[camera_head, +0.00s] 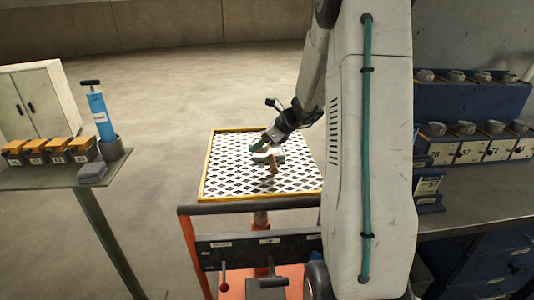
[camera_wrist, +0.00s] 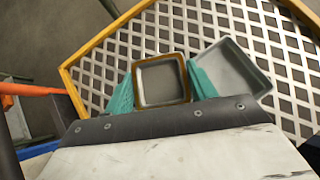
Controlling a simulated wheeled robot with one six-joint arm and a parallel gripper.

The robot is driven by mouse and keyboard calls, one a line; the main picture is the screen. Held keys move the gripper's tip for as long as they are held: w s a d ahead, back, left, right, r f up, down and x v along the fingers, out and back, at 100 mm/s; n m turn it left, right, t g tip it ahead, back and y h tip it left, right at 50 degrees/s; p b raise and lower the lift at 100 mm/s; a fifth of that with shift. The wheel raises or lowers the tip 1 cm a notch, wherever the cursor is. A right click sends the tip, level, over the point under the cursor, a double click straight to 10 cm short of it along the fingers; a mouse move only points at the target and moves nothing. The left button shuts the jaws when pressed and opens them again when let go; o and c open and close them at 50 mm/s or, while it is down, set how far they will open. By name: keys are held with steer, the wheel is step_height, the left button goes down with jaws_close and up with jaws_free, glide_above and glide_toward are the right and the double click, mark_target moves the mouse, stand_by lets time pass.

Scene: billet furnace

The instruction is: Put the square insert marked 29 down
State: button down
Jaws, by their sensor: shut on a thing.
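My gripper (camera_wrist: 160,90) has teal fingers on both sides of a square insert (camera_wrist: 178,54), an open, hollow square with a brown rim and grey inside. The fingers are shut on it. No number can be read on it. A grey square tray (camera_wrist: 236,66) lies to its right in the wrist view, close beside the right finger. In the head view my gripper (camera_head: 264,147) is over the white lattice table (camera_head: 230,170). The insert is small and partly hidden there; I cannot tell whether it touches the lattice.
At right a bench (camera_head: 480,190) carries blue racks (camera_head: 465,100). Much lattice is bare.

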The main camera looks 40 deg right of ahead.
steer(key=shift+n, duration=0.3)
steer(key=s+d, duration=0.5)
steer(key=s, duration=0.2)
steer(key=s+d+f, duration=0.1)
steer(key=s+d, duration=0.2)
steer(key=shift+s+d, duration=0.35)
glide_above(269, 152)
steer(key=shift+a+f, duration=0.1)
steer(key=shift+f, duration=0.7)
steer(key=shift+w+f, duration=0.15)
steer(key=shift+f, duration=0.75)
steer(key=shift+w+f, duration=0.1)
steer(key=shift+f, duration=0.75)
steer(key=shift+f, duration=0.15)
steer(key=c, duration=0.8)
jaws_free()
steer(key=shift+o, duration=0.2)
